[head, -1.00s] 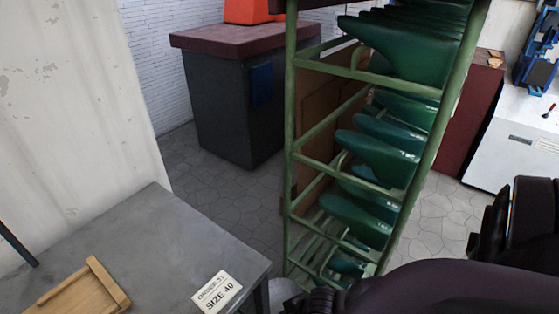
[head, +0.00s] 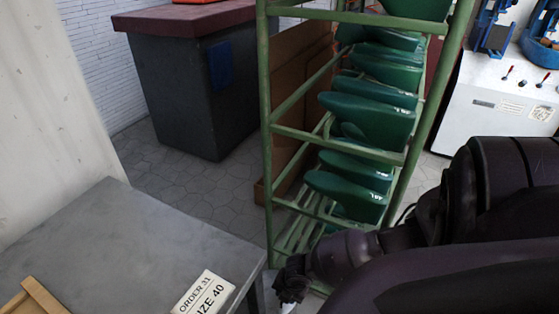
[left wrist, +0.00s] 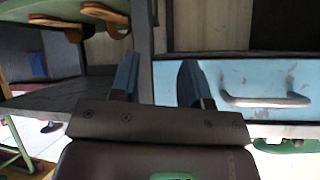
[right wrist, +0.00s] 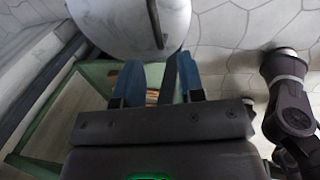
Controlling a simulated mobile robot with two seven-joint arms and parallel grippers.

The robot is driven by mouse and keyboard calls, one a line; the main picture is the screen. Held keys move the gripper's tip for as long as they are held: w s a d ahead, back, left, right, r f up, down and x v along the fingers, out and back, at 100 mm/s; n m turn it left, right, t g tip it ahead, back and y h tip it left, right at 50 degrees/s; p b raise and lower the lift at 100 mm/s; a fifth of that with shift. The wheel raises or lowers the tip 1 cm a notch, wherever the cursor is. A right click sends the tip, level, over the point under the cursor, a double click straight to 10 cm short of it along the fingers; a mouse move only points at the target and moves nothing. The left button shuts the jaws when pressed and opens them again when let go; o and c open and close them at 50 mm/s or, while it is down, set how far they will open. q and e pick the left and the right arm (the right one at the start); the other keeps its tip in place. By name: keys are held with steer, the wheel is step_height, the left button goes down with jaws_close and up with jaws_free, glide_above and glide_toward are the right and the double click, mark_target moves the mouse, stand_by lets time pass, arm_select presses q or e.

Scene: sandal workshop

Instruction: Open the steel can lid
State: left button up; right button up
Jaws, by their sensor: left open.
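In the right wrist view a pale grey, rounded steel surface with a dark bar handle, apparently the can lid (right wrist: 115,22), fills the top. My right gripper (right wrist: 155,70) points at it. A gap shows between its blue fingers, with nothing gripped, and the handle lies just beyond the tips. In the head view the right gripper (head: 291,280) is low beside the table corner, its fingers hardly visible; the can cannot be made out clearly there. My left gripper (left wrist: 157,75) is open and empty, facing a blue drawer front (left wrist: 235,85) with a metal handle.
A green rack (head: 268,150) of green shoe lasts stands close to my right arm. A grey table (head: 130,235) with an order card (head: 203,293) is at lower left. A dark cabinet (head: 180,90) stands behind. Tiled floor (head: 225,190) between them is clear.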

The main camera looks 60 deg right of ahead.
mark_target(285, 305)
steer(key=f, duration=0.1)
steer(key=f+b, duration=0.1)
steer(key=f, duration=0.1)
steer(key=shift+w+f, duration=0.2)
steer(key=shift+f, duration=0.1)
steer(key=shift+w+f, duration=0.2)
jaws_close()
